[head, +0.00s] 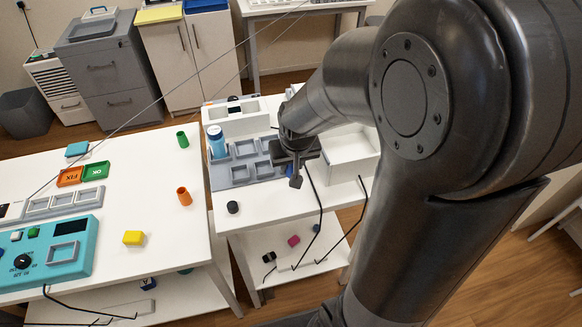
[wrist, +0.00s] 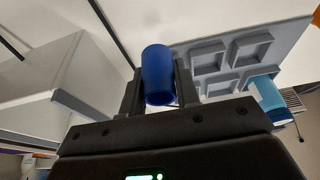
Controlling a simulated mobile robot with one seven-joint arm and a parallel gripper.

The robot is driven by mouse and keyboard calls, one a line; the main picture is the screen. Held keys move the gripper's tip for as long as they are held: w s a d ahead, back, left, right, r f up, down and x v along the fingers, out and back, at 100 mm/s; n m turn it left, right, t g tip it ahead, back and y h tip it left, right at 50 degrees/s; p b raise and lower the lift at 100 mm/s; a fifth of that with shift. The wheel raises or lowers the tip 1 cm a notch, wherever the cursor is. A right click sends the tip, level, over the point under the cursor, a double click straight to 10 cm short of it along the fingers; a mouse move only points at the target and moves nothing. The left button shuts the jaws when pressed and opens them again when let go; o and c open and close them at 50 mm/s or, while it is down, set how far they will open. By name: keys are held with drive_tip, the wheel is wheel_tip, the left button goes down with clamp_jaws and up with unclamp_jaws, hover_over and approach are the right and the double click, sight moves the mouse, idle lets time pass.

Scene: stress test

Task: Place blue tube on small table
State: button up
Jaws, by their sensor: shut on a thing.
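The blue tube (wrist: 158,72) is upright in the wrist view, between the two fingers of my gripper (wrist: 160,88), which is shut on it. In the head view my gripper (head: 295,175) is over the smaller white table (head: 275,207), near the right end of a grey tray. A bit of the blue tube (head: 289,171) shows there beside the finger; the rest is hidden by the gripper. I cannot tell whether the tube touches the table or the tray.
The grey tray (head: 224,183) has several square recesses. A blue bottle (head: 216,142) stands at its left, also in the wrist view (wrist: 268,96). A white bin (head: 352,150) is close to my gripper's right. A black cap (head: 233,207) lies in front.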

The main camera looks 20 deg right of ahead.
drive_tip(key=shift+f, duration=2)
drive_tip(key=o, duration=1)
drive_tip(key=shift+f, duration=0.1)
drive_tip(key=shift+o, duration=0.2)
drive_tip(key=s+r+t, duration=0.2)
drive_tip(key=s+r, duration=1.4)
drive_tip(key=r, duration=0.4)
drive_tip(key=shift+d+r, duration=0.25)
drive_tip(key=shift+r, duration=0.1)
